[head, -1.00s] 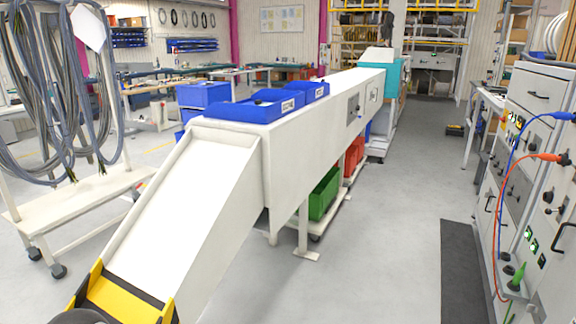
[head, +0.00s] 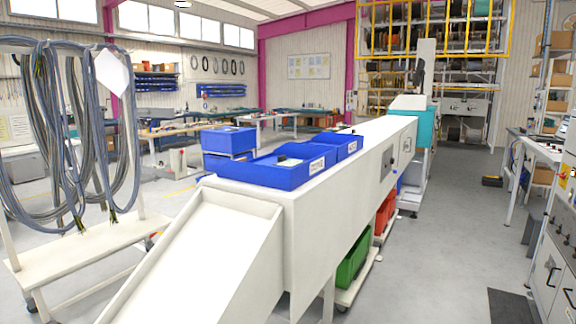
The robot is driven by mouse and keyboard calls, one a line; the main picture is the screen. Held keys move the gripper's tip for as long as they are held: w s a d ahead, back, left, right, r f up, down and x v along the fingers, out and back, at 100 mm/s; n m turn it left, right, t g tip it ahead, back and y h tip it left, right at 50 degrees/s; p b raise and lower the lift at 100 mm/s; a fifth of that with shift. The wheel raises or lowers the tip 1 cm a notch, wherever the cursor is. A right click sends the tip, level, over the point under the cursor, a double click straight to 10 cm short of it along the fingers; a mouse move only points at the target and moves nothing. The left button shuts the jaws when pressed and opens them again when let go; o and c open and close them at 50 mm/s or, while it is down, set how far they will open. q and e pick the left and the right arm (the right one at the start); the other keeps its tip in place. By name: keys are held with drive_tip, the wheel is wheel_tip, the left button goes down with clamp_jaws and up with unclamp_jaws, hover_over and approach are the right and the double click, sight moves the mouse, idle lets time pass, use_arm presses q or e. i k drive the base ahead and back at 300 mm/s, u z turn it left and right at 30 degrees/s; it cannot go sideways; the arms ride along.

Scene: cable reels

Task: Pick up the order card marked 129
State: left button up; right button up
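No card that I can read as 129 shows in the head view. A blank-looking white tag (head: 112,73) hangs on the cable rack at the left; I can make out no number on it. Neither of my grippers is in view.
The machine's sloping white chute (head: 205,260) fills the near middle. Grey cables (head: 75,140) hang on a wheeled rack at the left. Grey cabinets (head: 555,255) stand at the right. The floor aisle (head: 440,240) between machine and cabinets is clear.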

sight(283, 161)
drive_tip(key=u, duration=1.6)
drive_tip(key=i, duration=0.1)
drive_tip(key=z, duration=2.85)
drive_tip(key=i, duration=5.55)
drive_tip(key=u, duration=0.2)
